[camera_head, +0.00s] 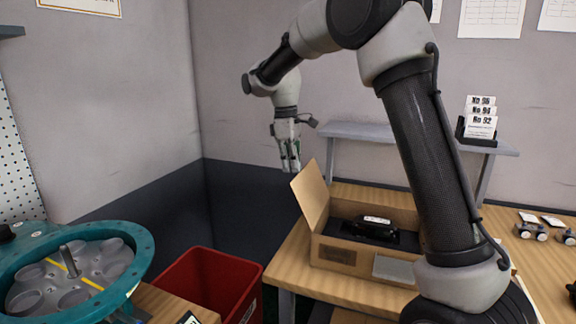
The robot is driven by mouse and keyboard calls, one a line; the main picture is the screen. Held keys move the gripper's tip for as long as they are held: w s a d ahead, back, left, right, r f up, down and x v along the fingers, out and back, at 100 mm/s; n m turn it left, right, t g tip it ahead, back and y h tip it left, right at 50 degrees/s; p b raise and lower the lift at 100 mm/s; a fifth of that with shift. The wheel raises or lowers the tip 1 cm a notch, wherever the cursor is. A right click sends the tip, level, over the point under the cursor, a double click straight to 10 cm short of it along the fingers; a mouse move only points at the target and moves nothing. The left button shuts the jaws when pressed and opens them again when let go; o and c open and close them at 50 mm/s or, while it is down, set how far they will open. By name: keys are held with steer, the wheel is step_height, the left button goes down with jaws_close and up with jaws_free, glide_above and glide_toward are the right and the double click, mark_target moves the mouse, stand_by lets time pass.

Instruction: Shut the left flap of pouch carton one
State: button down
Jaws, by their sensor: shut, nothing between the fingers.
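The carton (334,255) is an open brown cardboard box on the wooden table. Its left flap (311,197) stands up, tilted outward to the left. A black device with a white label (377,220) lies in a dark insert inside. My arm hides the carton's right side, so a right flap cannot be seen. My gripper (291,170) points down, shut and empty, in the air up and to the left of the flap's top edge. It looks close to the flap in the picture, but I cannot tell whether they touch.
A red bin (212,284) stands on the floor left of the table. A teal round fixture (142,258) is at the lower left. A grey shelf (358,131) with a card holder (477,131) is behind the carton. Small devices (531,231) lie at right.

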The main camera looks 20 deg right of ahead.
steer(key=shift+d+r, duration=0.1)
steer(key=shift+d, duration=0.05)
steer(key=s+d+r+t+y, duration=0.1)
steer(key=s+d+t+y, duration=0.5)
steer(key=s+d+y, duration=0.5)
steer(key=s+d+f+h, duration=0.2)
steer(key=s+d+f, duration=0.1)
steer(key=d+f, duration=0.4)
steer(key=shift+s+d, duration=0.25)
steer(key=shift+d, duration=0.7)
steer(key=shift+r, duration=0.15)
stand_by(1.0)
